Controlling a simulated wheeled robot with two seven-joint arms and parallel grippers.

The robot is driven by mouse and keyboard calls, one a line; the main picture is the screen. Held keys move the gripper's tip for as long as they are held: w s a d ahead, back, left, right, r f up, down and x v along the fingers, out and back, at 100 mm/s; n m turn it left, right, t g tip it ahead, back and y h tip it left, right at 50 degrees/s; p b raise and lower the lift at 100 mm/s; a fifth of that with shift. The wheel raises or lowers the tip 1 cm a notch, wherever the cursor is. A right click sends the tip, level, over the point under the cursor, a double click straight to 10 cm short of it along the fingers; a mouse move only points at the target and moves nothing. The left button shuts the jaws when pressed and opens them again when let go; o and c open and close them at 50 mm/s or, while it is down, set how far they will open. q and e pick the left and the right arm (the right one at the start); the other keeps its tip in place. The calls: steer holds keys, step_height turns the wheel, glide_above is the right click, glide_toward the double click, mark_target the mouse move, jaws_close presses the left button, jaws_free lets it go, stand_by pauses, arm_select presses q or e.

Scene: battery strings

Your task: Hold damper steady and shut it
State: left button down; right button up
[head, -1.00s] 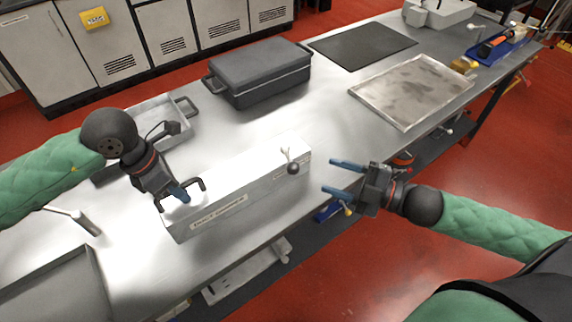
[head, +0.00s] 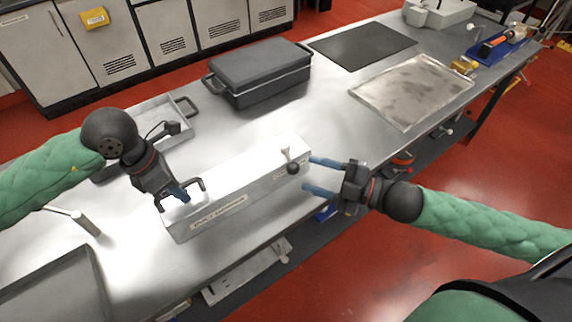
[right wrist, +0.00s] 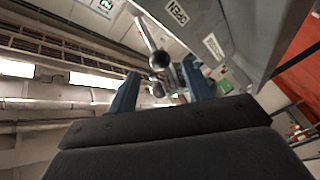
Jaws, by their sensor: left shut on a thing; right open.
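The damper (head: 235,196) is a long pale metal box with a label on its front, lying on the steel bench. A lever with a dark ball knob (head: 293,168) stands at its right end. My left gripper (head: 184,196) is shut on the dark handle (head: 201,184) at the damper's left end. My right gripper (head: 308,174) is open, its blue fingers pointing at the lever from the right. In the right wrist view the lever's knob (right wrist: 160,60) shows between and beyond the open fingers, with an OPEN label (right wrist: 177,12) on the box. I cannot tell whether they touch.
A dark lidded case (head: 260,75) stands behind the damper. A shallow tray (head: 412,92) and a black mat (head: 362,44) lie at the back right. A grey tray (head: 60,290) lies at the front left. The bench's front edge runs close to the damper.

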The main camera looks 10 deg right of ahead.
mark_target(295, 169)
steer(key=shift+x, duration=3.85)
jaws_close()
